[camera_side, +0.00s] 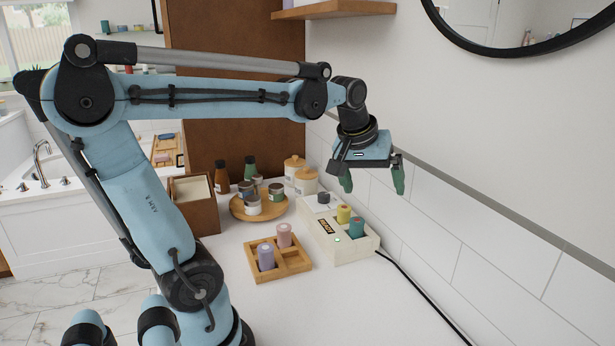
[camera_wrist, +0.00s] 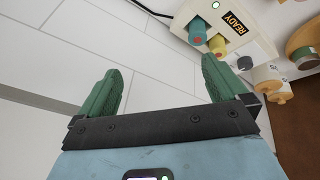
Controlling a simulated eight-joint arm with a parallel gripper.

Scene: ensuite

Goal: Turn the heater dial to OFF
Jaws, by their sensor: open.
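The heater (camera_side: 350,253) is a cream box against the tiled wall, with a READY display and a lit green light. Its dark dial (camera_side: 323,198) sits on top at the far end; its pointer setting is too small to read. A yellow roller (camera_side: 343,214) and a teal roller (camera_side: 357,227) stand in the heater. In the wrist view the heater (camera_wrist: 262,45) is at the upper right, and the dial (camera_wrist: 245,62) shows near the yellow roller. My gripper (camera_side: 372,186) is open and empty, above and right of the heater, apart from it; its green fingers (camera_wrist: 162,72) face the wall tiles.
A wooden tray (camera_side: 280,272) with two rollers stands in front of the heater. Behind are a round wooden tray (camera_side: 238,211) with several jars, lidded canisters (camera_side: 305,181) and bottles. A black cable (camera_side: 420,290) runs along the counter. The front counter is clear.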

